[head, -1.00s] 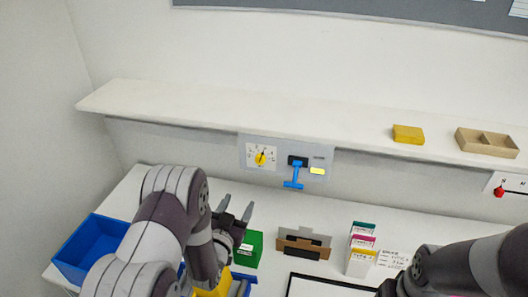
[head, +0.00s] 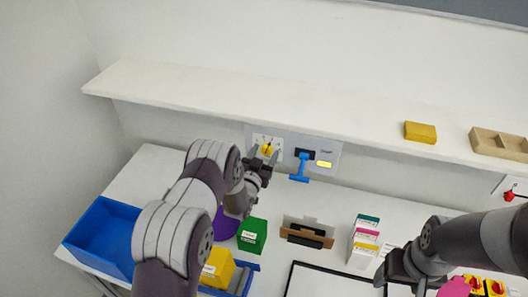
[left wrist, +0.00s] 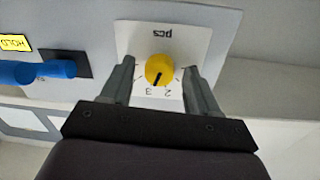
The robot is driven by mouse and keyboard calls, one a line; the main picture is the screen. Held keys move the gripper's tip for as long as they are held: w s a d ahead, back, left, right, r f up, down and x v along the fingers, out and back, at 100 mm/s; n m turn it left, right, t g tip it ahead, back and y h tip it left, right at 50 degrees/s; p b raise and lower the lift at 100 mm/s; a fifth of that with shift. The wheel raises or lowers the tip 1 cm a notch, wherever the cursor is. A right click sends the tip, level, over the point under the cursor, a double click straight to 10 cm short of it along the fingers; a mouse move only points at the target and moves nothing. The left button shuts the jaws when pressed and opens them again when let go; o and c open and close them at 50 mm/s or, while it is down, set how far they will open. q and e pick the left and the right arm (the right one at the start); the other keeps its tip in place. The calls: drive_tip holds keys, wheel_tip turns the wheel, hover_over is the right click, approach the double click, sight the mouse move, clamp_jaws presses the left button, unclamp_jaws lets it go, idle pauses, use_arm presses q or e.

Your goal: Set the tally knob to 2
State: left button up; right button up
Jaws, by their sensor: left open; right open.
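The yellow tally knob (head: 267,150) sits on a white dial plate on the grey wall panel (head: 335,151). In the left wrist view, upside down, the knob (left wrist: 159,69) has a black pointer line aimed close to the 3, with the 2 beside it; the plate reads "pcs". My left gripper (head: 262,155) is open at the panel. In the left wrist view its fingers (left wrist: 159,72) stand on either side of the knob, with gaps showing. My right gripper (head: 400,275) is open at the lower right, far from the panel.
A blue lever (head: 302,168) and yellow HOLD label (head: 324,164) are beside the dial. A shelf (head: 200,105) runs above. Below are a blue bin (head: 100,238), green box (head: 252,236), brown holder (head: 307,231) and several small cartons (head: 364,243).

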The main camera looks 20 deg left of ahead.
use_arm(q)
drive_tip(key=shift+s+r, duration=0.1)
drive_tip(key=shift+s, duration=0.1)
drive_tip(key=shift+w, duration=0.15)
drive_tip(key=c, duration=1)
drive_tip(key=shift+c, duration=0.2)
drive_tip(key=shift+f+n+b, duration=0.3)
drive_tip(key=shift+n+b, duration=0.2)
drive_tip(key=shift+b, duration=0.25)
drive_tip(key=n+b, duration=0.3)
drive_tip(key=b, duration=0.1)
drive_tip(key=shift+f, duration=0.1)
drive_tip(key=shift+r+n+b, duration=0.2)
drive_tip(key=shift+n+b, duration=1.25)
drive_tip(key=shift+n, duration=0.15)
